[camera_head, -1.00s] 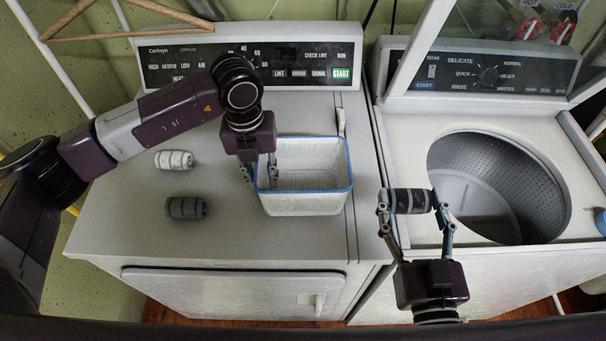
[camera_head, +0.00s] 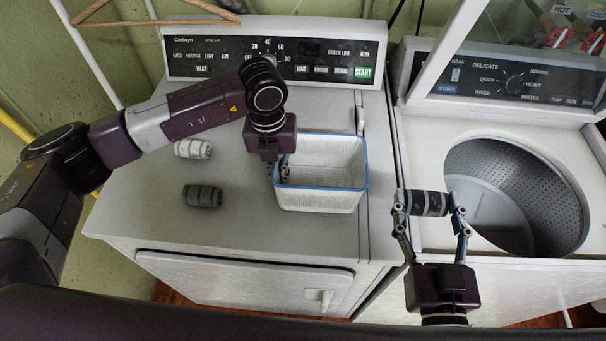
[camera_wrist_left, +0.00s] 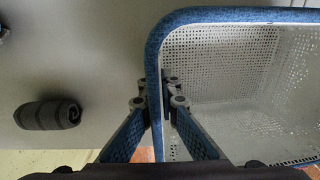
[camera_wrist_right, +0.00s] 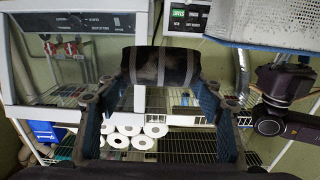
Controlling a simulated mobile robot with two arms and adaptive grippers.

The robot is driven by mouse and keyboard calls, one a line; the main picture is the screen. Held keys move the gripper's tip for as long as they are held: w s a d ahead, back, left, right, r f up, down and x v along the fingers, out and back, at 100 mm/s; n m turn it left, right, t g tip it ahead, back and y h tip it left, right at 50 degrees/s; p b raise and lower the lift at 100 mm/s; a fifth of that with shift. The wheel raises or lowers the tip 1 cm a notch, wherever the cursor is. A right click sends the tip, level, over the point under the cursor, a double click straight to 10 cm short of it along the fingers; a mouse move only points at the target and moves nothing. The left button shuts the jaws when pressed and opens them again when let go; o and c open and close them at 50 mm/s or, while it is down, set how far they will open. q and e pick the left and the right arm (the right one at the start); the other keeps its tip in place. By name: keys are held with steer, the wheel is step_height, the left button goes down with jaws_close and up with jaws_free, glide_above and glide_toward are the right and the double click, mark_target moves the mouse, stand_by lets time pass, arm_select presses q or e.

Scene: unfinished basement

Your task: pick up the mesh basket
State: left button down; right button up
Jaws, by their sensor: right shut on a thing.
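The white mesh basket (camera_head: 325,199) with a blue rim stands upright on the white machine's top; it also shows in the left wrist view (camera_wrist_left: 222,50). My left gripper (camera_head: 279,168) points down at the basket's left wall. In the left wrist view its fingertips (camera_wrist_left: 158,102) straddle the blue rim, one outside and one inside; whether they press on it I cannot tell. My right gripper (camera_head: 428,206) is shut on a dark rolled cloth with grey bands (camera_wrist_right: 160,67), held in front of the machines.
A light roll (camera_head: 193,149) and a dark grey roll (camera_head: 202,196) lie left of the basket. A control panel (camera_head: 215,58) rises behind. At right is a washer with an open drum (camera_head: 490,200). The top's front left is clear.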

arm_select(q)
steer(key=shift+r, duration=0.1)
